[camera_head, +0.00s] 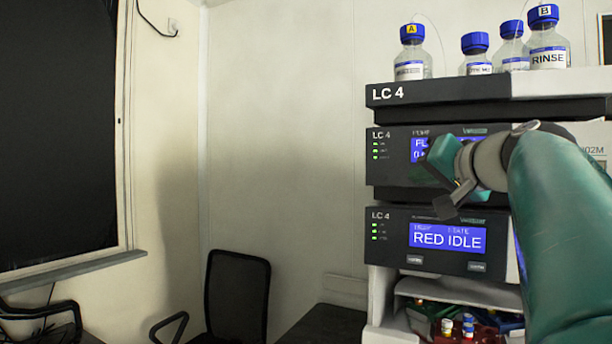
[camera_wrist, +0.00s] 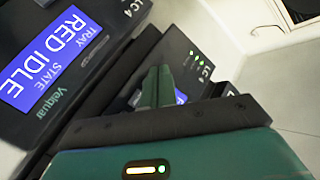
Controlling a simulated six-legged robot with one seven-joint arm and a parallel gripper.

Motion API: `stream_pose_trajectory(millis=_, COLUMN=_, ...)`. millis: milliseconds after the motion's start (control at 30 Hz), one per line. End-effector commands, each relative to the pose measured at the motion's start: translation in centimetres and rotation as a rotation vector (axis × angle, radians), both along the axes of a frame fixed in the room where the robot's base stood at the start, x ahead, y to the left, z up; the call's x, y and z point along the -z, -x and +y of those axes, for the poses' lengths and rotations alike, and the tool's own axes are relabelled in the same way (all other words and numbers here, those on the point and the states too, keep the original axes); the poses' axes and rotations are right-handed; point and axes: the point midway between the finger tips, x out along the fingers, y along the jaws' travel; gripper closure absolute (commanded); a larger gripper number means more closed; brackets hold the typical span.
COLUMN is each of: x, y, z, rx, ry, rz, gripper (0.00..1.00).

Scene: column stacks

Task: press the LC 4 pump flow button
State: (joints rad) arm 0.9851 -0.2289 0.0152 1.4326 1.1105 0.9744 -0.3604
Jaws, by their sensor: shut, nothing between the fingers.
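The LC 4 pump module (camera_head: 393,172) is a dark panel in the upper part of the stack in the head view, with green lights and a blue screen (camera_head: 417,151). My gripper (camera_head: 438,164) is in front of it and covers most of its screen and lower face. The flow button is hidden; I cannot tell whether the fingers touch the panel. In the wrist view the pump module (camera_wrist: 178,50) is tilted, and my shut, empty gripper (camera_wrist: 155,82) points at its face beside the blue screen (camera_wrist: 181,97).
Blue-capped bottles (camera_head: 411,66) stand on top. An open compartment (camera_head: 440,300) with coloured parts is underneath. A black chair (camera_head: 237,290) stands left, with free room before the wall.

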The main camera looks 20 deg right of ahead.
Motion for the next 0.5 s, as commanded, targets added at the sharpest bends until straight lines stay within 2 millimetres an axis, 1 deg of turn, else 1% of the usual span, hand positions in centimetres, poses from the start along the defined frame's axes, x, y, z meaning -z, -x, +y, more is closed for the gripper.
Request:
stream_pose_trajectory(millis=333, x=0.00, y=-0.01, z=-0.02, rx=0.000, ry=0.000, rz=0.000, gripper=1.00)
stream_pose_trajectory(millis=500, x=0.01, y=-0.33, z=-0.37, rx=-0.001, ry=0.000, rz=0.000, gripper=1.00)
